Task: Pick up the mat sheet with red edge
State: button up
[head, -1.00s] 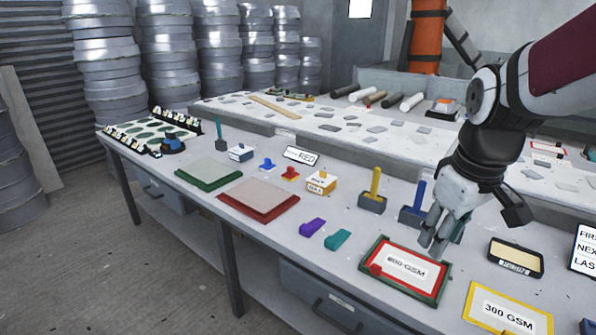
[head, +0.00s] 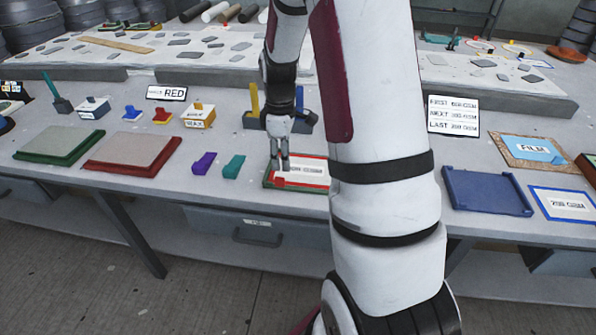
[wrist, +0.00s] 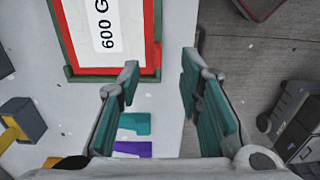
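The mat sheet with red edge (head: 312,171) is white, printed "600 GSM", and lies in a green-rimmed tray (head: 266,183) on the bench. In the wrist view the sheet (wrist: 133,22) shows at the upper left, inside the green rim (wrist: 66,45). A small red tab (head: 280,183) shows at its near left corner in the head view. My gripper (head: 281,165) points down at the sheet's left part. In the wrist view my gripper (wrist: 160,80) is open and empty, its left fingertip near the sheet's red corner. My arm hides the sheet's right end in the head view.
Purple (head: 205,163) and teal (head: 234,166) wedges lie left of the tray. Yellow-handled (head: 255,100) and blue blocks stand behind it. A red-rimmed board (head: 130,155) lies further left. A blue tray (head: 486,190) lies right of my arm. The bench's front edge is close.

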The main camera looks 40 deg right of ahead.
aim_at(283, 178)
jog(key=shift+w+f, duration=0.15)
jog(key=shift+f, duration=2)
jog(key=shift+w+f, duration=0.1)
jog(key=shift+f, duration=2.05)
grip_shut()
